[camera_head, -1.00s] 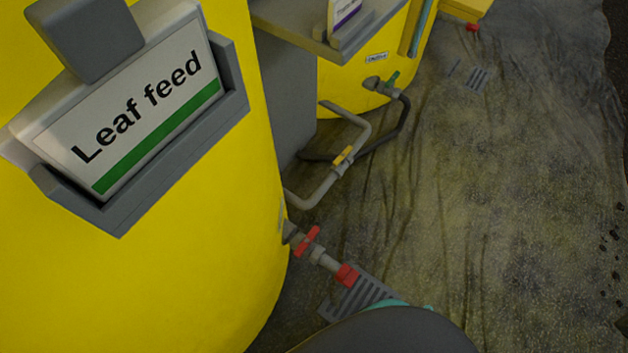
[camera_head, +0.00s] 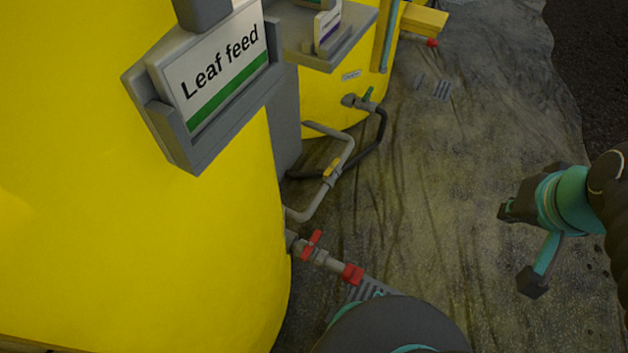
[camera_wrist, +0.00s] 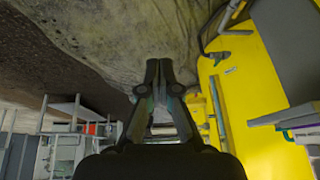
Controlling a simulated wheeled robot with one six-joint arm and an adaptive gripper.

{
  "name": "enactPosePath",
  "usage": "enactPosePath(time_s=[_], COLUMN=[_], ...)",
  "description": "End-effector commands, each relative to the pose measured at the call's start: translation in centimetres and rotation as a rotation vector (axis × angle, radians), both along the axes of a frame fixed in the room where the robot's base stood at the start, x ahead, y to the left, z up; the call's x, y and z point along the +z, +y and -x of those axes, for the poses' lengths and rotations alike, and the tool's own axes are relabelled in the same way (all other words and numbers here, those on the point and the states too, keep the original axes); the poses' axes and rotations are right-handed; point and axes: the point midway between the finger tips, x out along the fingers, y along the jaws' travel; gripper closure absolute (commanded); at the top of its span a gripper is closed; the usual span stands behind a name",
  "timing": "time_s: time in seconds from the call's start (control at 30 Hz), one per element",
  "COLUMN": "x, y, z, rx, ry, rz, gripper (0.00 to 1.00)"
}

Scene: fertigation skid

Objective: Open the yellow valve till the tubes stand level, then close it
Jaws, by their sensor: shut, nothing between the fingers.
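The yellow valve (camera_head: 332,167) is a small handle on the grey pipe (camera_head: 328,192) that runs low between the two yellow tanks. The handle looks roughly in line with the pipe, but it is too small to be sure. A bluish upright tube (camera_head: 388,38) shows on the far tank (camera_head: 330,95); I cannot read a liquid level in it. No tube shows on the near tank (camera_head: 215,240). My gripper (camera_wrist: 159,68) is shut and empty in the wrist view, over the floor beside a yellow tank. My arm's end is at the right of the head view, well apart from the yellow valve.
A red-handled valve (camera_head: 311,245) with a red end fitting (camera_head: 351,274) juts from the near tank over a floor grate (camera_head: 368,291). A green-handled valve (camera_head: 367,95) with a black hose (camera_head: 381,135) is on the far tank. The floor (camera_head: 450,170) to the right is open.

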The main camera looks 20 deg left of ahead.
Motion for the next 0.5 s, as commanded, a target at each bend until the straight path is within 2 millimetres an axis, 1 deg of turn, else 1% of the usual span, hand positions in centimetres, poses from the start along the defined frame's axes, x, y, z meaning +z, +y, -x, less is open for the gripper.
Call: enactPosePath(time_s=[0.07,0.17,0.5], x=[-0.6,-1.5,-5.3], y=[0.4,1.8,7.2], z=[-1.0,-2.4,-7.8], rx=[-0.016,-0.035,-0.117], ry=[0.057,0.145,0.453], rz=[-0.044,-0.116,-0.379], gripper=[1.0,1.0,1.0])
